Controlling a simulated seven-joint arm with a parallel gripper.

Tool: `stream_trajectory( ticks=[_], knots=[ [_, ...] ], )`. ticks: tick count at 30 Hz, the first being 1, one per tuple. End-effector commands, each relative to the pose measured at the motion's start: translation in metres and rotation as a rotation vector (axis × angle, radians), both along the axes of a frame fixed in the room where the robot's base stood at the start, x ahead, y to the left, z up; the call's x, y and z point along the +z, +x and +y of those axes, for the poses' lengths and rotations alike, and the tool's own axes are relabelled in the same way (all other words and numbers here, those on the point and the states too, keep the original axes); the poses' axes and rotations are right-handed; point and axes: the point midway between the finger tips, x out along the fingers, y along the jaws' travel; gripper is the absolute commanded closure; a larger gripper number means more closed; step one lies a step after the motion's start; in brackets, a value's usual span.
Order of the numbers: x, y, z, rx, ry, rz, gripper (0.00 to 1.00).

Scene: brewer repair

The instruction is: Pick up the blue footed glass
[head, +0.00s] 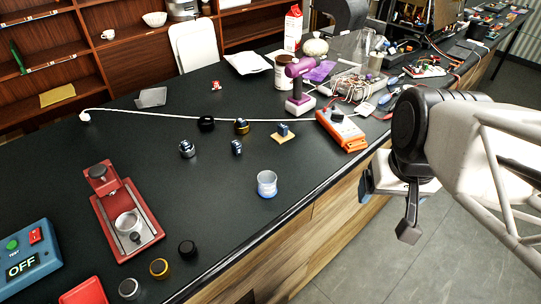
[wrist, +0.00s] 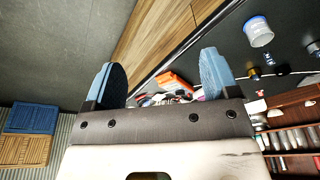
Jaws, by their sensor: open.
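The blue footed glass (head: 267,184) stands upright on the dark countertop near its front edge in the head view. It is clear above with a blue lower part. It also shows at the upper right of the wrist view (wrist: 258,32). My gripper (head: 388,203) is to the right of the glass, out past the counter's front edge, clear of it. In the wrist view my gripper (wrist: 163,76) has its two blue-padded fingers wide apart with nothing between them. The glass is outside the fingers, beyond the right one.
An orange power strip (head: 342,130) lies on the counter right of the glass, near the edge. A small blue part on a tan pad (head: 283,134) and several knobs are behind the glass. A red brewer body (head: 126,213) is at left. Counter around the glass is clear.

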Motion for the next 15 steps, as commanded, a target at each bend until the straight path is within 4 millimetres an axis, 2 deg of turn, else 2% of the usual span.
stream_trajectory(
  ticks=[8,15],
  knots=[
    [-0.025,0.012,0.025,-0.137,0.171,0.102,0.19],
    [-0.057,0.033,0.067,-0.383,0.435,0.278,0.19]
  ],
)
